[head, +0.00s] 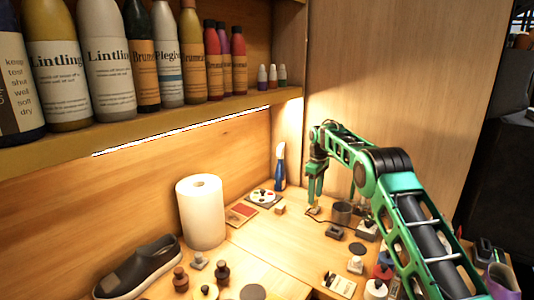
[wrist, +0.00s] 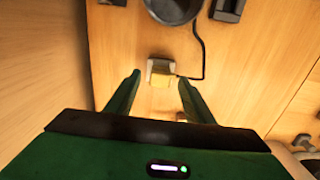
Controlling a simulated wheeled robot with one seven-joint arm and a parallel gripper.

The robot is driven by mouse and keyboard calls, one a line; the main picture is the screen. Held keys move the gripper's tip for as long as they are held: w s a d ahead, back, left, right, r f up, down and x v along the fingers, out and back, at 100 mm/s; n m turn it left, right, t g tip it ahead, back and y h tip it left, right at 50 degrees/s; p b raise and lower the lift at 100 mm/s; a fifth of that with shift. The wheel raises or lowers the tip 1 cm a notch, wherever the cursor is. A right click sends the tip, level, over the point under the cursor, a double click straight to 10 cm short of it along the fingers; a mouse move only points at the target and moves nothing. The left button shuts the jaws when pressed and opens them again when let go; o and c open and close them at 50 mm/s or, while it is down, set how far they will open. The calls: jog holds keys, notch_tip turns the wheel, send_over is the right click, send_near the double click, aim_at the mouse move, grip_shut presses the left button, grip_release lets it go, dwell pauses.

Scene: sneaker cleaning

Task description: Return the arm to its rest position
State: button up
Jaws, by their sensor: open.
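My green arm (head: 412,225) reaches in from the right in the head view and bends down at its far end. My gripper (head: 314,188) points down over the back of the table, near the back wall. In the wrist view my gripper (wrist: 158,92) has its two green fingers spread apart with nothing held between them.
A dark metal cup (head: 342,212) stands just right of my gripper, with a cable on the table. A paper roll (head: 201,212), a dark shoe (head: 139,270) and small bottles stand to the left. A shelf (head: 150,122) of bottles overhangs the left side.

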notch_tip(320, 180, down, 3)
jog(key=shift+r, duration=0.2)
jog(key=shift+r, duration=0.1)
jog(key=r, duration=1)
jog(key=shift+w+r, duration=0.1)
jog(key=shift+w, duration=0.25)
jog(key=shift+s+f, duration=0.2)
jog(key=shift+f, duration=1)
jog(key=f, duration=0.8)
jog(key=shift+s+f, duration=0.1)
jog(key=shift+s, duration=0.15)
notch_tip(320, 180, up, 2)
jog(key=shift+w+r, duration=0.1)
jog(key=shift+r, duration=0.15)
jog(key=shift+w+r, duration=0.15)
jog(key=shift+r, duration=2.75)
